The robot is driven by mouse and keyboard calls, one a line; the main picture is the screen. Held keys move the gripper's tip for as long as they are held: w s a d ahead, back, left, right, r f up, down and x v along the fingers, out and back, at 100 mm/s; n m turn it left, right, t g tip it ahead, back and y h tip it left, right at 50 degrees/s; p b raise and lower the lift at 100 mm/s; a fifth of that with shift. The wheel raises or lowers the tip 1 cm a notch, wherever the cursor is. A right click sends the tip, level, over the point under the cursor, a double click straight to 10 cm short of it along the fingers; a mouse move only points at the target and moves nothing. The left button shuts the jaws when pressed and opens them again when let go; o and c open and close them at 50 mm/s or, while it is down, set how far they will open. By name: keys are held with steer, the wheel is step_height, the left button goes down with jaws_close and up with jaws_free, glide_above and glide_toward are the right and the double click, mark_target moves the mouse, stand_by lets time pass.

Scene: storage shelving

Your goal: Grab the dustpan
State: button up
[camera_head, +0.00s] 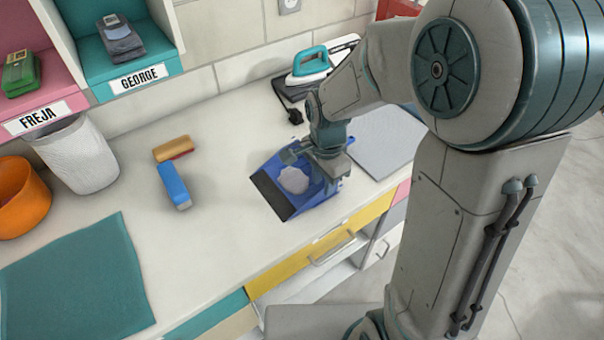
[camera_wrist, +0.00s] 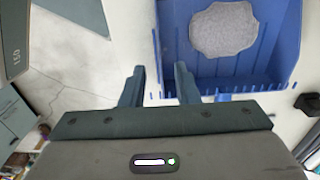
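The blue dustpan (camera_head: 309,200) lies on the counter with its dark lip toward the front left and a flat grey patch (camera_head: 294,180) on it. My gripper (camera_head: 330,172) is above the dustpan's right end and partly hides it. In the wrist view, the dustpan (camera_wrist: 276,42) fills the upper right, with the grey patch (camera_wrist: 223,28) inside. The dustpan's handle is not clearly visible.
An iron (camera_head: 310,62) stands behind my gripper, and a grey board (camera_head: 382,140) lies to its right. A blue brush-like item (camera_head: 174,186) and a yellow-red one (camera_head: 173,149) lie to the left. A teal mat (camera_head: 75,280) is at front left. Drawers (camera_head: 310,254) line the counter's front.

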steer(key=shift+f, duration=1.8)
jaws_close()
steer(key=shift+w+r, duration=0.1)
